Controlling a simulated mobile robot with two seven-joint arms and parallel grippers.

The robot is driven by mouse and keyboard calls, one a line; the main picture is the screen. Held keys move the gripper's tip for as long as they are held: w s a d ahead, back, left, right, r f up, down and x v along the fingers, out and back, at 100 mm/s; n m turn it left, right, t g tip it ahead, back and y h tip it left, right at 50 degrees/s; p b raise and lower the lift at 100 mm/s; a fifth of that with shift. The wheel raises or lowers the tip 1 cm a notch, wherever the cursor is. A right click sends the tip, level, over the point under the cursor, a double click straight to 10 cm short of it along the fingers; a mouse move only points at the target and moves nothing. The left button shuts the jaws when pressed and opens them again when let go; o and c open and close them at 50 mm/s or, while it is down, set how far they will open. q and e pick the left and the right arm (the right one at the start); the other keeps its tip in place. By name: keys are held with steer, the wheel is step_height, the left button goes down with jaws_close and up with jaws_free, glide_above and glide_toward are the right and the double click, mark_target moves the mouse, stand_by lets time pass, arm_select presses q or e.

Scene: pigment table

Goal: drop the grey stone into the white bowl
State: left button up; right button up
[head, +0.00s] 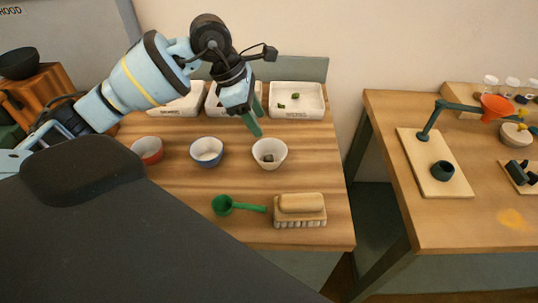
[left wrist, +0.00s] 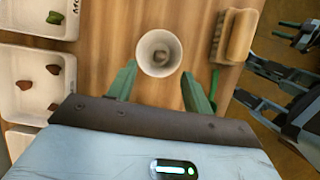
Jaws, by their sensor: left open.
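The white bowl (head: 282,148) stands on the wooden table, rightmost in a row of bowls. A small grey stone (head: 268,158) lies inside it. In the left wrist view the white bowl (left wrist: 142,62) is just beyond my fingertips, with the grey stone (left wrist: 161,55) at its bottom. My left gripper (head: 260,118) is above and slightly behind the bowl, pointing down. In the left wrist view my left gripper (left wrist: 158,70) has its green fingers wide apart with nothing between them.
A blue bowl (head: 206,152) and a red bowl (head: 147,150) stand to the left. A green scoop (head: 223,205) and a brush (head: 300,203) lie in front. White trays, one at the right (head: 309,112), line the back. A second table (head: 465,215) is on the right.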

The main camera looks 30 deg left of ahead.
arm_select(q)
steer(key=v, duration=0.5)
steer(key=shift+a+r, duration=0.15)
steer(key=shift+r, duration=0.2)
steer(key=shift+s+f, duration=0.1)
steer(key=shift+s, duration=0.05)
